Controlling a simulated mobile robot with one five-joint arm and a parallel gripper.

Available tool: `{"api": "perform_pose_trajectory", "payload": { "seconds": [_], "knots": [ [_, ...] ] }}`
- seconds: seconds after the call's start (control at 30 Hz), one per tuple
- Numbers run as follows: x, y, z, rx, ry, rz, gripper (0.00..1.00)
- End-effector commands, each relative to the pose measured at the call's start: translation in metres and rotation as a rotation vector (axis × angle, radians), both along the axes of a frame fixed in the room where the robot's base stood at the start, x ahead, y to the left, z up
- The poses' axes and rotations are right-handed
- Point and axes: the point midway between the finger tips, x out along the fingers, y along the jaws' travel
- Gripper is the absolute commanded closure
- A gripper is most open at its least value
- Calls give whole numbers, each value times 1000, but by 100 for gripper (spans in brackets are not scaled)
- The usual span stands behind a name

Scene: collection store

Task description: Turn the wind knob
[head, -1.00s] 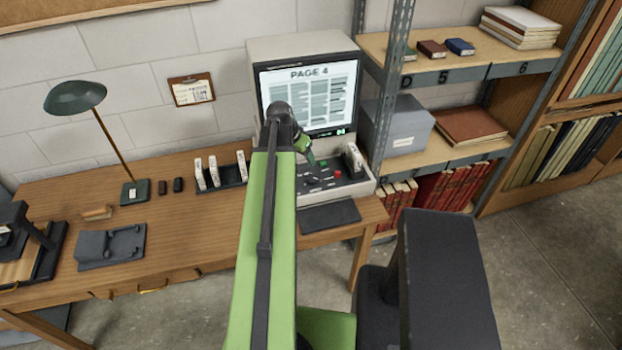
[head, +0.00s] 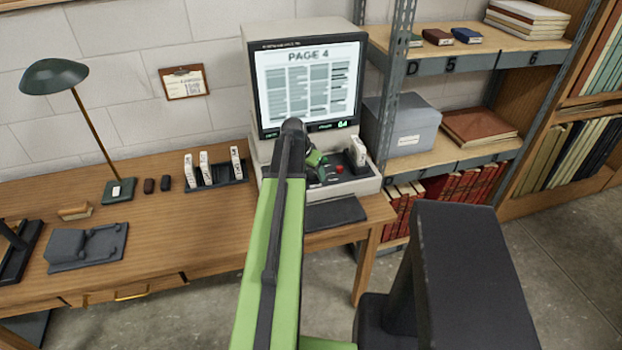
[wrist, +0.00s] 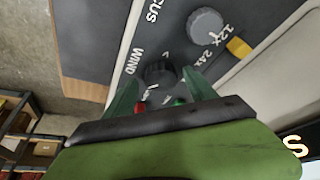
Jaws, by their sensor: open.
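The dark round wind knob (wrist: 158,75) is on the grey control panel (wrist: 185,60) beside the printed word WIND in the wrist view. My gripper (wrist: 160,78) is open, with one green finger on each side of this knob. I cannot tell whether the fingers touch it. In the head view, my gripper (head: 318,165) is low over the panel of the microfilm reader (head: 252,90), and my arm hides part of the panel. The reader's screen (head: 310,85) shows PAGE 4.
A lighter grey knob (wrist: 205,25) stands near the 12x and 24x marks. A red button (head: 339,169) and a white film box (head: 356,152) are right of my gripper. A desk lamp (head: 54,77) stands left. Shelves (head: 455,150) stand right.

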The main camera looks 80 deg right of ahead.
Motion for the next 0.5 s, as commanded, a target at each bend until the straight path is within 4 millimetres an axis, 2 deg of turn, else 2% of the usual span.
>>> {"api": "perform_pose_trajectory", "payload": {
  "seconds": [0.13, 0.5],
  "knots": [
    [0, 0, 2, 0, 0, 0, 36],
    [0, 1, 1, 1, 1, 1, 85]
  ]
}}
